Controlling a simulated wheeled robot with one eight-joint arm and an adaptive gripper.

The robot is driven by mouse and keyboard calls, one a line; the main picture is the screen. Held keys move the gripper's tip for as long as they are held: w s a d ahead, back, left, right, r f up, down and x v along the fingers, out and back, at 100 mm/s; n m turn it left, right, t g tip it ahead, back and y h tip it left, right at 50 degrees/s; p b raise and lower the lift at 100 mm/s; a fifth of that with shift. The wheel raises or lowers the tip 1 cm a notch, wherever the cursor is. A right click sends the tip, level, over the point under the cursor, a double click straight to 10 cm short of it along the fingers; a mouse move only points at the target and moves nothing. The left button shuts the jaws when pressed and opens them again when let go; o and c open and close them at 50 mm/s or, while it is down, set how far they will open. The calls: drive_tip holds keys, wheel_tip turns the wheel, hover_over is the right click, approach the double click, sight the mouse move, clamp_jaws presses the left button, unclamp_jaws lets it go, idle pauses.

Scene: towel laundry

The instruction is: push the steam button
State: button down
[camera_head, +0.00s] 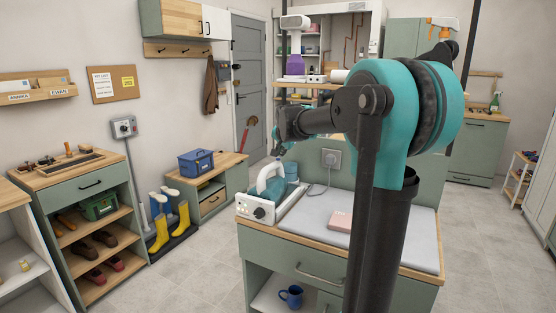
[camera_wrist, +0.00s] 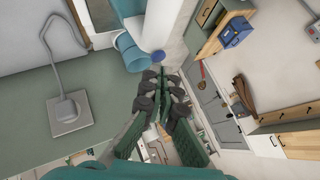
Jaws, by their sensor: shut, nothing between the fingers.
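The steam iron (camera_head: 272,180), white and teal, stands on its white base station (camera_head: 254,208) at the left end of the ironing counter. The station has a dark knob on its front. In the wrist view a round blue button-like disc (camera_wrist: 159,57) sits on a pale part beside a teal cylinder (camera_wrist: 128,50). I cannot tell for certain that the disc is the steam button. My gripper (camera_wrist: 160,80) is shut and empty, its tips just below the disc in the picture; contact cannot be told. In the head view my gripper (camera_head: 279,149) is small, above the iron.
A grey pad covers the counter (camera_head: 318,212), with a pink book (camera_head: 340,221) on it. A wall socket (camera_head: 331,158) with a plugged cord is on the green panel behind; the socket (camera_wrist: 70,112) is also in the wrist view. A blue toolbox (camera_head: 196,162) stands on a cabinet further left.

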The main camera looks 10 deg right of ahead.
drive_tip(key=shift+r, duration=2.9)
